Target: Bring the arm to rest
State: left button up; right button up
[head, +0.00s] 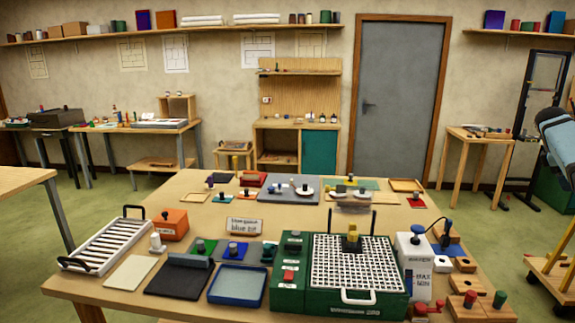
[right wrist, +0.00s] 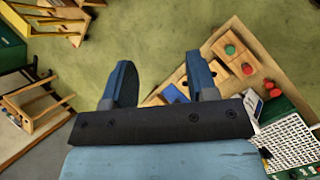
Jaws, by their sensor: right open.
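My right gripper (right wrist: 160,85) is open and empty in the right wrist view, with its two blue fingers wide apart. It is over the green floor, with the corner of the work table (right wrist: 228,38) showing beyond it. In the head view my right arm (head: 558,135) shows at the right edge, raised and clear of the work table (head: 110,290); its gripper is not in that view. My left gripper is in neither view.
The work table holds a green machine with a white grid (head: 355,265), a white rack (head: 110,245), a dark mat (head: 172,280), a blue tray (head: 238,287) and wooden blocks with coloured knobs (head: 478,305). A yellow wooden cart (head: 555,270) stands at the right. Green floor (head: 475,215) lies between.

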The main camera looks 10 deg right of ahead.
jog(key=s+d+r+m+g, duration=0.1)
jog(key=s+d+r+m, duration=0.15)
jog(key=s+d, duration=1.3)
jog(key=w+a+f+n+t+h, duration=0.25)
jog(key=w+a+f, duration=0.25)
jog(key=f, duration=0.6)
jog(key=w+a+f+n+t+h, duration=0.1)
jog(key=w+a+f+t+h, duration=0.35)
jog(key=f, duration=0.65)
jog(key=s+a+f+n+t+y, duration=0.2)
jog(key=s+a+f+t, duration=0.1)
jog(key=a+f, duration=0.6)
jog(key=s+a+f+n+t+y, duration=0.2)
jog(key=a+f+y, duration=0.1)
jog(key=a+f, duration=0.55)
jog(key=s+a+f+y, duration=0.3)
jog(key=s+a, duration=0.4)
jog(key=a, duration=0.2)
jog(key=s+a+f+y, duration=0.3)
jog(key=s+a, duration=0.5)
jog(key=a, duration=0.1)
jog(key=s+a+f+y, duration=0.3)
jog(key=s+a, duration=0.4)
jog(key=a, duration=0.2)
jog(key=s+a+m+t+y+p, duration=0.1)
jog(key=a+m, duration=0.7)
jog(key=a, duration=1.5)
jog(key=shift+s+r+m+t+p, duration=0.15)
jog(key=shift+s+m+t+p, duration=0.25)
jog(key=shift+t, duration=0.5)
